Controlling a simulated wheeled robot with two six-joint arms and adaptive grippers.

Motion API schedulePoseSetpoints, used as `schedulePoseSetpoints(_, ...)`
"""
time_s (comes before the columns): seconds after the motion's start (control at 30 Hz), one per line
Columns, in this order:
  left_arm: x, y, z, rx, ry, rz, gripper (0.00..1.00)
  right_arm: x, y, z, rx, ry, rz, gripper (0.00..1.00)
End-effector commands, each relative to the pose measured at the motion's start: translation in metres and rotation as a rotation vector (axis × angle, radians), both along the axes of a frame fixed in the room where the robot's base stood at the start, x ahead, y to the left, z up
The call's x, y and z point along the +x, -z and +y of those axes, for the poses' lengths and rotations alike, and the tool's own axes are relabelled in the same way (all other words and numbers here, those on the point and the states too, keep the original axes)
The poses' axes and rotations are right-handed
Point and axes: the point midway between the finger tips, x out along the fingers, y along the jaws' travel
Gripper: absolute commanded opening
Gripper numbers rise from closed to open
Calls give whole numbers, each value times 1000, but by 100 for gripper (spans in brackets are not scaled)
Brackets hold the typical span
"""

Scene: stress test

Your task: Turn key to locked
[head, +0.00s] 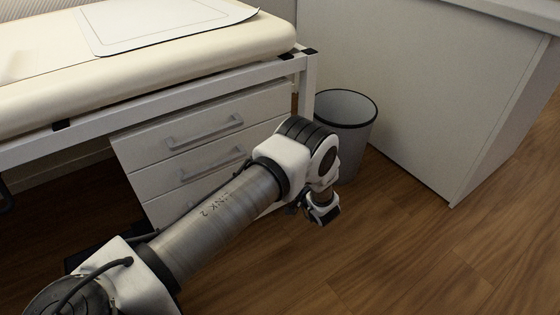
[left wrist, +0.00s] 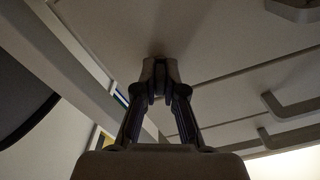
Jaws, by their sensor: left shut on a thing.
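The white drawer cabinet (head: 180,147) stands under the padded bed, its drawers closed. My left arm reaches across in front of it, with the wrist low at the cabinet's right side. In the left wrist view my left gripper (left wrist: 160,75) has its fingertips together, close against the pale cabinet front (left wrist: 215,50). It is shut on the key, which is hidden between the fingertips. The lock is hidden behind them too, so I cannot tell how far the key is turned. My right gripper is in neither view.
A grey waste bin (head: 350,108) stands just behind my left wrist, close to the bed leg (head: 308,88). Grey drawer handles (head: 205,132) stick out from the cabinet. A white counter (head: 415,85) is at the right. The wooden floor (head: 420,250) at front right is clear.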

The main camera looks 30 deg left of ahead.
Motion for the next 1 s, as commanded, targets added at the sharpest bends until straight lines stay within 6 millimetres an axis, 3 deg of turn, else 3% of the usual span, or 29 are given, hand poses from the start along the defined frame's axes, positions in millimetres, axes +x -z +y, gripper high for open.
schedulePoseSetpoints(0.4,0,0,0,149,-1,362,0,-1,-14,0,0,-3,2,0)
schedulePoseSetpoints(1.0,1,1,0,355,1,858,0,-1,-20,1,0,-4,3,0)
